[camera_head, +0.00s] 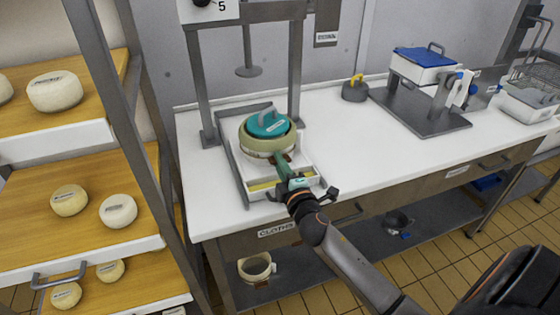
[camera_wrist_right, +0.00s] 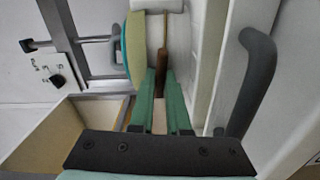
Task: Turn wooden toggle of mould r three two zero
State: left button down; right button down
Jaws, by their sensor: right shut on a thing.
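The mould (camera_head: 256,146) is a round, pale green hoop with a teal lid (camera_head: 265,124) and a grey handle. It stands in a pale tray under the grey press frame on the white bench. In the right wrist view the mould (camera_wrist_right: 138,48) shows edge-on at the top. My right gripper (camera_head: 281,160) reaches the near side of the mould; its green fingers (camera_wrist_right: 160,92) are shut on the brown wooden toggle (camera_wrist_right: 162,66). The fingers hide part of the toggle, and its turn is hard to judge. The mould's label is not legible. My left gripper is out of view.
The press frame (camera_head: 297,75) rises on both sides of the mould. A drawer handle (camera_wrist_right: 248,82) lies close on the right in the wrist view. A shelf rack (camera_head: 145,140) with cheeses stands at left. A blue-lidded white box (camera_head: 420,72) stands at the back right.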

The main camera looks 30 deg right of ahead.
jog(key=shift+n, duration=0.6)
jog(key=c, duration=0.9)
grip_release()
jog(key=shift+b+v, duration=0.7)
jog(key=shift+v, duration=5.55)
jog(key=shift+d+f, duration=0.1)
